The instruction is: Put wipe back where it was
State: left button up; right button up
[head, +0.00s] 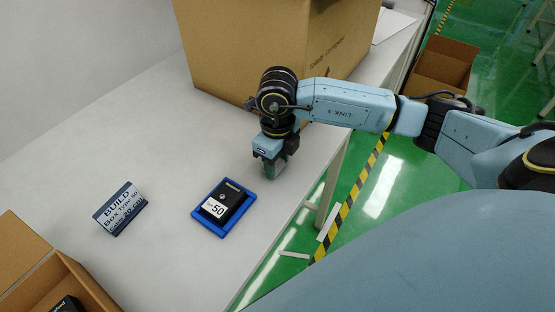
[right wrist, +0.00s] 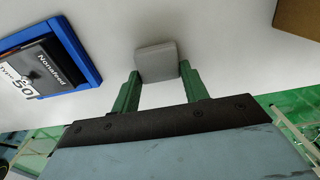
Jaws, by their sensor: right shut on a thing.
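The wipe (right wrist: 156,61) is a small grey square pad. In the right wrist view it sits between the green fingertips of my right gripper (right wrist: 159,75), which is shut on it. In the head view my right gripper (head: 272,168) points down over the white table (head: 150,165) near its right edge, just beyond the blue tray. The wipe is hard to make out there, mostly hidden by the fingers. Whether it touches the table I cannot tell. My left gripper is not in view.
A blue tray (head: 223,233) with a black "50" box (head: 229,200) lies close by. A big cardboard box (head: 240,55) is behind my gripper, and an open carton (head: 30,262) is at lower left.

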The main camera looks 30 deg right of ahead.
aim_at(277, 164)
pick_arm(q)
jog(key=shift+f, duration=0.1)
pick_arm(e)
jog(key=shift+f, duration=0.1)
jog(key=o, duration=1)
jog(key=shift+c, duration=0.2)
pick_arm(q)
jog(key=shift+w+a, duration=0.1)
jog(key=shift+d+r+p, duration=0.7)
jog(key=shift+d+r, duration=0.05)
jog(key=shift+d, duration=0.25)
pick_arm(e)
notch_tip(277, 164, up, 12)
